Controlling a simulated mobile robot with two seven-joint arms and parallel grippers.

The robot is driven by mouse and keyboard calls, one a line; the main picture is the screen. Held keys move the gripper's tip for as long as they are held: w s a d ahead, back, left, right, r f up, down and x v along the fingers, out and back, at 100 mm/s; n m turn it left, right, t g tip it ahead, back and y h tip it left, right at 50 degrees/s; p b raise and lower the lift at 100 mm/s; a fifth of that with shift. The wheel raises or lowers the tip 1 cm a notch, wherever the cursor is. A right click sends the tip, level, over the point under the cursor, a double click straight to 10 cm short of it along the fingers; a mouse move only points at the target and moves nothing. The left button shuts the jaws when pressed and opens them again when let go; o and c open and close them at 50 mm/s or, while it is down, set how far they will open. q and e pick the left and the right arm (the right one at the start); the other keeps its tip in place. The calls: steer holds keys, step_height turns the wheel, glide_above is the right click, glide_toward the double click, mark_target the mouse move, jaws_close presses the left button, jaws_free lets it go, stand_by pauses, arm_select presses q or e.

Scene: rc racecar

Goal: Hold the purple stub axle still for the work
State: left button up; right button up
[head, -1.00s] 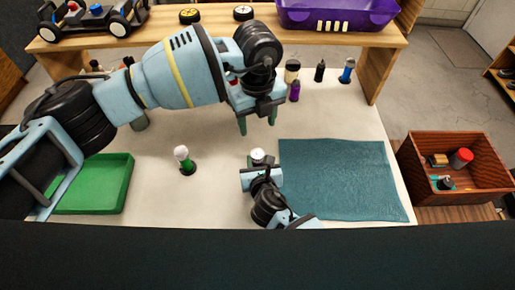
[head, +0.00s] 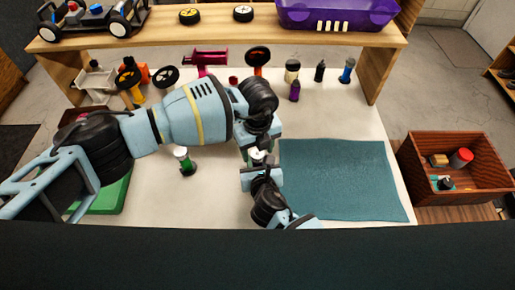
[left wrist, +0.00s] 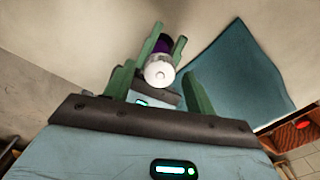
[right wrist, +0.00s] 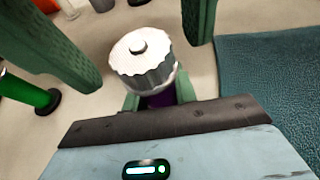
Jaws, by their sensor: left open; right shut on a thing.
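The purple stub axle (left wrist: 160,46) stands upright with a white ribbed cap (right wrist: 142,60) on its top; only a little purple shows below the cap. My right gripper (right wrist: 157,97) is shut on the purple axle under the cap. It also shows in the head view, low in the middle (head: 259,165). My left gripper (head: 258,149) comes down from above. Its green fingers (left wrist: 160,75) are open, one on each side of the white cap. In the right wrist view they stand at either side with gaps to the cap. In the head view the axle is mostly hidden.
A green post with a white top (head: 187,162) stands to the left, by a green tray (head: 112,195). A teal mat (head: 340,180) lies right, with a wooden crate (head: 460,195) beyond. Several small parts and bottles line the back under a shelf (head: 225,37).

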arm_select(q)
steer(key=shift+f, duration=0.1)
steer(key=c, duration=1)
steer(key=shift+m, duration=0.4)
steer(key=m, duration=0.4)
steer(key=shift+m, duration=0.3)
steer(key=m, duration=0.5)
steer(key=shift+m, duration=0.4)
steer(key=o, duration=1)
